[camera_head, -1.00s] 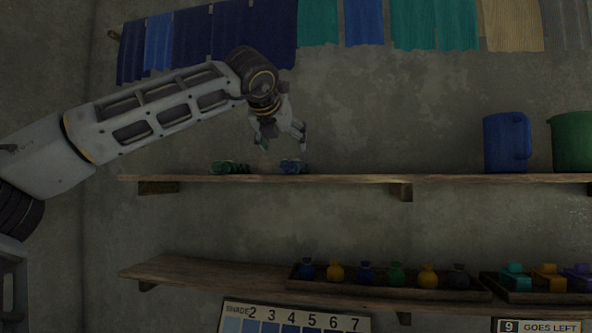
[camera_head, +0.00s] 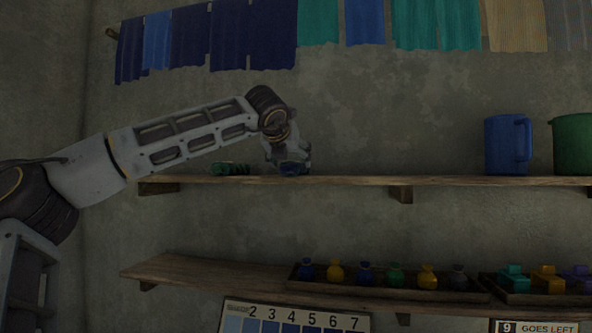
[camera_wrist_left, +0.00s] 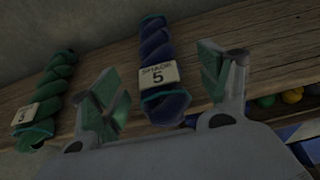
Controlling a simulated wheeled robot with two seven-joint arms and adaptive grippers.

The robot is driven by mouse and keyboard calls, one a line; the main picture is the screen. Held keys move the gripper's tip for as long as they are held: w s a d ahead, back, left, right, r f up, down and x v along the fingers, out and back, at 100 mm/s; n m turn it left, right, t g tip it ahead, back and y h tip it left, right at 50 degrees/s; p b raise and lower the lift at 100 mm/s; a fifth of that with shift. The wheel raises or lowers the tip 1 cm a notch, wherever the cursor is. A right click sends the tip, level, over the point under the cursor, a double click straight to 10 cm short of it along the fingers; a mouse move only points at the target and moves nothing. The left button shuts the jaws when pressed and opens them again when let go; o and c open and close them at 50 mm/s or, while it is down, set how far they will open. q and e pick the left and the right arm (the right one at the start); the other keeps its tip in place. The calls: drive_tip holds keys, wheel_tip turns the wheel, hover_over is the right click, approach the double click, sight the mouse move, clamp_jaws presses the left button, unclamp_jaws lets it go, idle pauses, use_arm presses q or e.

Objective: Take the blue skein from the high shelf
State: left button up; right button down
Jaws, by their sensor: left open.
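The blue skein (camera_head: 293,168) lies on the high shelf (camera_head: 330,181). In the left wrist view the blue skein (camera_wrist_left: 160,62) is a twisted dark blue hank with a tag reading "SHADE 5". My left gripper (camera_head: 288,160) is at the skein, with its fingers low near the shelf. In the left wrist view my left gripper (camera_wrist_left: 165,92) is open, with one green-padded finger on each side of the skein and gaps visible between. The skein's far end lies toward the wall. My right gripper is not in view.
A green skein (camera_head: 230,169) lies just left of the blue one; it also shows in the left wrist view (camera_wrist_left: 50,95). A blue jug (camera_head: 507,145) and a green pot (camera_head: 574,143) stand farther right. Cloths hang above. A lower shelf holds several small bottles.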

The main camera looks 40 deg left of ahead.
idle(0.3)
use_arm(q)
drive_tip(key=shift+p+x, duration=0.7)
drive_tip(key=shift+x, duration=0.6)
drive_tip(key=shift+p+x, duration=0.4)
drive_tip(key=shift+x, duration=0.9)
drive_tip(key=shift+a, duration=0.15)
drive_tip(key=shift+s, duration=0.1)
drive_tip(key=shift+c, duration=0.9)
drive_tip(key=c, duration=1)
drive_tip(key=shift+r, duration=0.2)
